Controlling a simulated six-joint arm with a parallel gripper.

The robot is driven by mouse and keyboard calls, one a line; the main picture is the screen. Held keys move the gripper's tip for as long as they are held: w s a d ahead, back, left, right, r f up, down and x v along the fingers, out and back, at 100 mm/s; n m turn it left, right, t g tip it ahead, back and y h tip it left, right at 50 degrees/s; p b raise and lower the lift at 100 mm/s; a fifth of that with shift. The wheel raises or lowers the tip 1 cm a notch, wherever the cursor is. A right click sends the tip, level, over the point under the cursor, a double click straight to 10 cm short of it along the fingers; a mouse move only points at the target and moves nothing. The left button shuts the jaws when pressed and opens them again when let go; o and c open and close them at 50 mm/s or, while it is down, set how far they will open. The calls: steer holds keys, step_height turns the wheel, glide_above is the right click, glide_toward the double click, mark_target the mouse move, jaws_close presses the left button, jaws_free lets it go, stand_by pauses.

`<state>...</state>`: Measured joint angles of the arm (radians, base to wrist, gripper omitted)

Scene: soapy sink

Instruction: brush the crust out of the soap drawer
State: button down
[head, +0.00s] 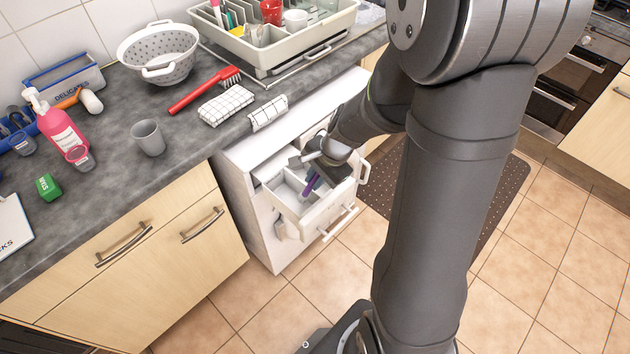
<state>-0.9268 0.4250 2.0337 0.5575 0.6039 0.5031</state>
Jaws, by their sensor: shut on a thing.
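The soap drawer (318,212) is white, pulled open from the white machine under the counter, and split into compartments by dividers. My gripper (308,166) is low over the open drawer, pointing down, with part of it hidden behind my own wrist and forearm. It is shut on a slim purple tool (311,184), which looks like the brush. The tool is tilted and its lower end reaches into the drawer. Its bristles cannot be made out, nor whether it touches the drawer floor. Crust in the drawer is too small or hidden to tell.
On the grey counter are a red brush (205,88), a checked cloth (226,105), a grey cup (148,138), a pink soap bottle (60,128), a colander (158,52) and a dish rack (275,42). Another checked cloth (268,113) hangs at the counter edge. Tiled floor lies before the drawer.

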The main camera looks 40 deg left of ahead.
steer(key=shift+s+a+r+v, duration=0.1)
steer(key=shift+s+a+v, duration=0.15)
steer(key=shift+v, duration=1.05)
steer(key=shift+s+a+r+v, duration=0.1)
steer(key=shift+s+a+v, duration=0.1)
steer(key=shift+v, duration=1.1)
steer(key=shift+s+a+r+v, duration=0.15)
steer(key=shift+a+v, duration=0.1)
steer(key=shift+v, duration=1.05)
steer(key=shift+f, duration=0.1)
steer(key=w+d+f, duration=0.3)
steer(key=w+d, duration=0.3)
steer(key=w, duration=0.4)
steer(key=w+d+f, duration=0.3)
steer(key=w+d, duration=0.3)
steer(key=w, duration=0.4)
steer(key=w+d+f, duration=0.3)
steer(key=d+f, duration=0.1)
steer(key=d, duration=0.6)
steer(key=w+d+f, duration=0.3)
steer(key=d, duration=0.7)
steer(key=w+d+f, duration=0.3)
steer(key=d+f, duration=0.1)
steer(key=d, duration=0.6)
steer(key=a, duration=0.6)
steer(key=shift+a, duration=0.4)
